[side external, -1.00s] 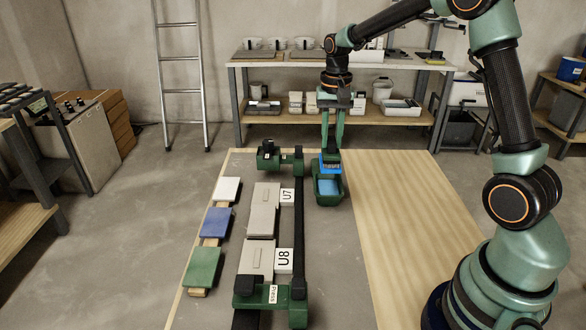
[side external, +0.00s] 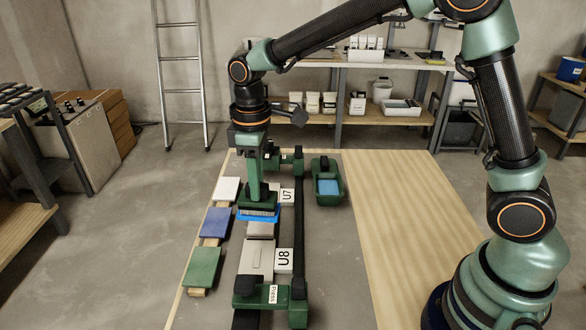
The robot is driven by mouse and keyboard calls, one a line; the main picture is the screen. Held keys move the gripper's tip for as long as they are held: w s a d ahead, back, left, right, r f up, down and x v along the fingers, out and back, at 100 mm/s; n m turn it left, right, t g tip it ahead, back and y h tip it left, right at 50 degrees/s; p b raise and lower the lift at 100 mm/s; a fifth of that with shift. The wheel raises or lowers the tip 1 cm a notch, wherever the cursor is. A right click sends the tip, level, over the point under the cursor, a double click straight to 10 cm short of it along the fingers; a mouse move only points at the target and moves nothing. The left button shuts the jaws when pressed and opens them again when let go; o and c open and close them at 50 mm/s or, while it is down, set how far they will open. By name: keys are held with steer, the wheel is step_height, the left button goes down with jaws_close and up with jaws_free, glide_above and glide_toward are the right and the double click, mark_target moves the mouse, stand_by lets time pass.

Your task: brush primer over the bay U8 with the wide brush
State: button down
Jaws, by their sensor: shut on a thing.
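My gripper (side external: 256,188) is shut on the wide brush (side external: 258,212), which points downward with blue along its lower edge. The brush is over the grey bay beside the U7 label (side external: 287,195) and hides much of that bay. I cannot tell whether it touches the surface. Bay U8 (side external: 256,262) is a grey slab nearer the camera, with its white label (side external: 284,261) at its right. A green tray (side external: 341,190) holding blue primer (side external: 328,187) stands to the right of the bays.
White, blue (side external: 214,223) and green (side external: 203,267) tiles lie on a wooden strip left of the bays. A dark rail (side external: 298,225) runs along their right, with a green press (side external: 270,299) at the near end. The board at right (side external: 385,240) is clear.

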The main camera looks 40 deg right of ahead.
mark_target(256, 218)
steer(key=shift+s+a+f+n, duration=0.15)
steer(key=shift+s+a+n, duration=0.1)
steer(key=shift+a+n, duration=0.35)
steer(key=shift+a+f, duration=0.1)
steer(key=shift+f, duration=3.75)
steer(key=shift+f, duration=0.55)
steer(key=shift+s+a+r, duration=0.1)
steer(key=shift+s+a, duration=0.85)
steer(key=shift+a, duration=0.05)
steer(key=shift+s+a, duration=0.95)
steer(key=shift+s, duration=0.1)
steer(key=shift+w+d, duration=1)
steer(key=shift+w, duration=0.05)
steer(key=shift+w+d, duration=0.1)
